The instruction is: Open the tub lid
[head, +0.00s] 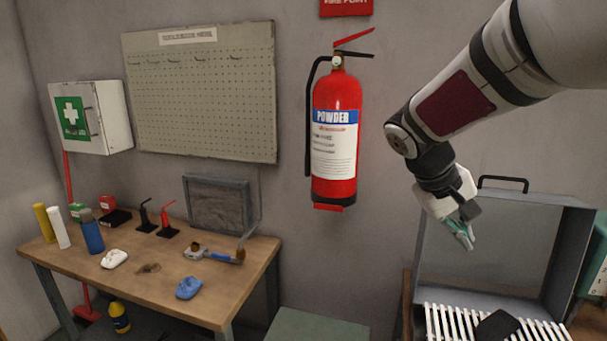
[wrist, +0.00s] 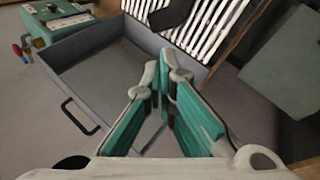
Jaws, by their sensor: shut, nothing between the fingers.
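The tub lid (head: 485,235) is a grey, shallow, rimmed panel. In the head view it stands raised behind white slats (head: 455,322), with its hollow inner side facing me and a black handle (head: 503,180) on its top edge. In the wrist view the lid (wrist: 105,65) and its handle (wrist: 80,116) lie to the left of the fingers. My gripper (head: 468,243) has pale teal finger pads. It is shut and empty, in front of the lid's inner side; the fingertips (wrist: 167,72) meet in the wrist view. Most of the tub's body is out of the head view.
A dark piece (head: 497,326) lies on the slats. A teal box (wrist: 60,24) with a red knob stands beside the lid. A green-topped surface (head: 318,326) is left of the tub. A wooden workbench (head: 140,290) with small items stands farther left. A fire extinguisher (head: 336,135) hangs on the wall.

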